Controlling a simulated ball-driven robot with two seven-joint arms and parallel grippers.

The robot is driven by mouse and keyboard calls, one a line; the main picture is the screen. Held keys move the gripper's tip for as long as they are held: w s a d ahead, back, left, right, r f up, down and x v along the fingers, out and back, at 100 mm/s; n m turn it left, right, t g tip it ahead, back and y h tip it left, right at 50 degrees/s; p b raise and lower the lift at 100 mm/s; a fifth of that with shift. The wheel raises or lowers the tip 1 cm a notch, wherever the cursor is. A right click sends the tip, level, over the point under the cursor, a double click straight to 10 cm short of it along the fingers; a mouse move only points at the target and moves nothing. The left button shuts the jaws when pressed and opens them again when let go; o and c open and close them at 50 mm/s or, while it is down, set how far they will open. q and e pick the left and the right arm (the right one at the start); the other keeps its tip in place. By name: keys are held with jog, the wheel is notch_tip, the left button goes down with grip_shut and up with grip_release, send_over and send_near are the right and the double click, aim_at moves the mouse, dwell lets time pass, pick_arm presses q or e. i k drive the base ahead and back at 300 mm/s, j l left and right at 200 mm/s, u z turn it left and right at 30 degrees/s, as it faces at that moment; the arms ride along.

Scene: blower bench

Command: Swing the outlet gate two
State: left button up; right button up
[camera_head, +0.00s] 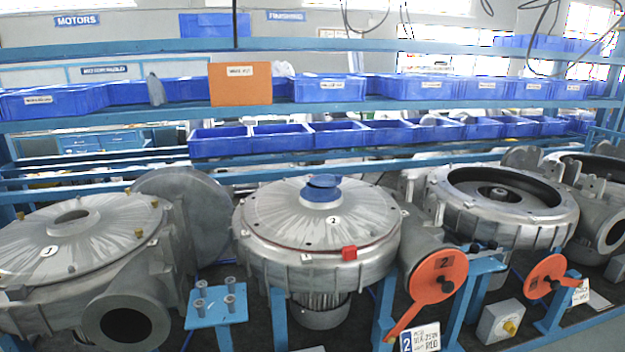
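Outlet gate two is an orange-red disc (440,273) marked 2, with a dark knob near its middle and an orange arm running down left. It stands at the lower right, in front of the outlet pipe (416,243) of the blower marked 2 (320,220). The pipe's mouth is hidden behind the disc; I cannot tell whether they touch. Neither of my grippers shows in the head view.
A smaller orange gate (546,277) and a grey box with a yellow knob (500,322) are to the right. Blower 1 (85,250) has an open outlet at left, beside a blue bolt stand (215,305). An open blower casing (505,205) sits behind. Blue bins line the shelves.

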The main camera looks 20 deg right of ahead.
aim_at(439, 276)
jog(key=z, duration=1.4)
